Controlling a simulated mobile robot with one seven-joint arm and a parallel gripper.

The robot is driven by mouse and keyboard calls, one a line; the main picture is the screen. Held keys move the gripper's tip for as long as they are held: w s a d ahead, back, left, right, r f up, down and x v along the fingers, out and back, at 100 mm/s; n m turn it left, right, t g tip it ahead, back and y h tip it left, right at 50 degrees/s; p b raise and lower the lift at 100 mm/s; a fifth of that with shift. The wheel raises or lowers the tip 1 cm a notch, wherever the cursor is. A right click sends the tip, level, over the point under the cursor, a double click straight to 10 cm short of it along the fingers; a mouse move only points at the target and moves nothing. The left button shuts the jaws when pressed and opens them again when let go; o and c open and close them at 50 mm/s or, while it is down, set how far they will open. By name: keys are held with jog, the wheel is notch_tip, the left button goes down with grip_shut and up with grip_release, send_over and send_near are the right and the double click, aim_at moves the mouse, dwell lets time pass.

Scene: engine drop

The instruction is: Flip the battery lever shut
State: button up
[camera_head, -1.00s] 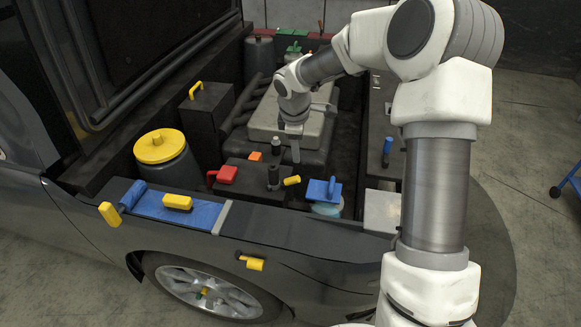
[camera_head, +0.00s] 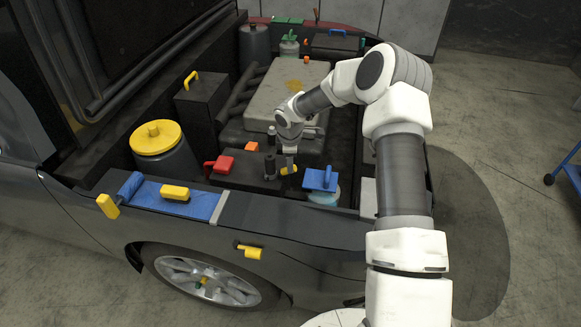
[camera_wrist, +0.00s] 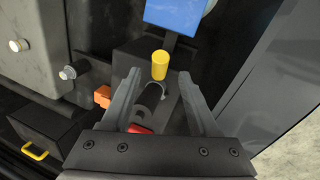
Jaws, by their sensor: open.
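The battery (camera_head: 243,178) is a dark box in the engine bay. A black lever with a yellow grip (camera_head: 292,170) stands at its right end; the grip also shows in the wrist view (camera_wrist: 160,65). Beside it is a black round post (camera_head: 270,165). My gripper (camera_head: 288,160) is just above the yellow grip and partly covers it. In the wrist view my gripper (camera_wrist: 158,72) is open, with the yellow grip and the black cylinder (camera_wrist: 151,97) of the lever showing between its fingers. I cannot tell whether a finger touches the lever.
A red handle (camera_head: 219,165) and an orange block (camera_head: 252,146) sit on the battery's left and back. A yellow-capped tank (camera_head: 157,138) is at left. The fender with a blue mat (camera_head: 178,199) lies in front.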

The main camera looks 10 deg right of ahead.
jog(key=shift+x, duration=2.5)
jog(key=shift+c, duration=0.3)
grip_shut()
